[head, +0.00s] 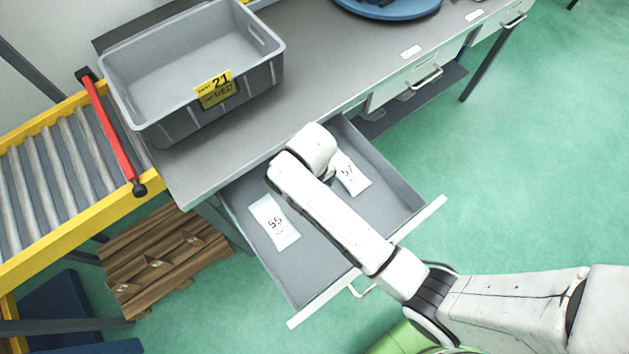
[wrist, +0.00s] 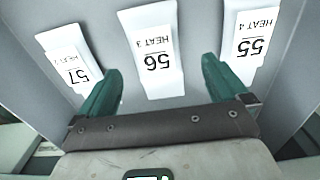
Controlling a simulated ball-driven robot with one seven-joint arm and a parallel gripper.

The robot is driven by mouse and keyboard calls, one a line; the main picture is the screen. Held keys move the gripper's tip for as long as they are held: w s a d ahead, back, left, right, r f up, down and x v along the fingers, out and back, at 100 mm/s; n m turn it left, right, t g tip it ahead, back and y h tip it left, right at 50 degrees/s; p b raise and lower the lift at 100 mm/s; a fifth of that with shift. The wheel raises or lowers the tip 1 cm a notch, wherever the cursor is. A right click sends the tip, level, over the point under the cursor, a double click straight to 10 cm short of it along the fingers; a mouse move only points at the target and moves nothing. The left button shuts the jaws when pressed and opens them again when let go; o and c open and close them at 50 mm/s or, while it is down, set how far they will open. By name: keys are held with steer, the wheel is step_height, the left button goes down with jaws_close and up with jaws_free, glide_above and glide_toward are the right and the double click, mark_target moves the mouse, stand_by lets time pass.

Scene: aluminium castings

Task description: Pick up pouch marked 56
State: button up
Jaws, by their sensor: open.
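The pouch marked 56 (wrist: 152,50) is white and lies flat on the drawer floor in the wrist view, with its print upside down. My gripper (wrist: 160,82) is open, its two green fingers on either side of the pouch's lower part in the picture. No contact with the pouch can be made out. In the head view my arm hides this pouch and the gripper's fingers. The pouch marked 57 (wrist: 70,62) lies left of the fingers in the wrist view, and the pouch marked 55 (wrist: 248,45) lies to the right.
The open drawer (head: 294,282) has low walls around the pouches. Its desk (head: 330,68) bears a grey bin (head: 150,117) labelled 21. A roller conveyor (head: 62,170) with a red bar and a wooden pallet (head: 165,255) stand at the left. Green floor is clear at the right.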

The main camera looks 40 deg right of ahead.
steer(key=f, duration=0.4)
steer(key=shift+s+d+f, duration=0.15)
steer(key=shift+s+d, duration=0.1)
steer(key=shift+s, duration=0.1)
steer(key=c, duration=1.2)
